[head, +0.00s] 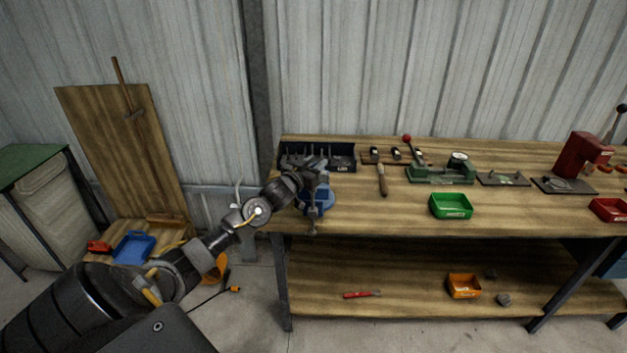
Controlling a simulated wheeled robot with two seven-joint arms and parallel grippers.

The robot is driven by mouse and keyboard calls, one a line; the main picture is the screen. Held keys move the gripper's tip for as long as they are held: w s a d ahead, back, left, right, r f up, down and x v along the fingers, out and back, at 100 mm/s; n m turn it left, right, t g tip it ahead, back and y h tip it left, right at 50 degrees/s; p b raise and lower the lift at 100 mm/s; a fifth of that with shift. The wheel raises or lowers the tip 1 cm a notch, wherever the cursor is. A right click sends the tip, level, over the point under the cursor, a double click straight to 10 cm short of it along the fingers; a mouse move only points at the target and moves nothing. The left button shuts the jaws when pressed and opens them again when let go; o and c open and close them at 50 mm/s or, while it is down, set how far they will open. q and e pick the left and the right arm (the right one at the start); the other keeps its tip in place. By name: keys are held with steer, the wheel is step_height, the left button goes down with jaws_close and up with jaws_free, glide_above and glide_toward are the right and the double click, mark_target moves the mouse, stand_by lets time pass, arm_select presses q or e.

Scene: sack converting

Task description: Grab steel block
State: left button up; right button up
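My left arm reaches in from the lower left, and its gripper (318,168) is over the blue vise (318,200) at the left end of the workbench. The gripper is dark and small here, and I cannot tell whether its fingers are open or hold something. I cannot clearly make out a steel block at the vise; the gripper covers its top. Two small grey pieces lie on the lower shelf at the right, one in front (504,299) and one behind (491,272); I cannot tell whether either is the steel block. My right gripper is out of view.
A black divided tray (343,156) stands behind the vise. A wooden-handled tool (382,181), a green bin (451,206) and a green fixture (440,174) are on the bench (400,219). A red press (583,158) stands right. An orange bin (464,286) is on the shelf.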

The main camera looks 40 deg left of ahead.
arm_select(q)
jaws_close()
stand_by(1.2)
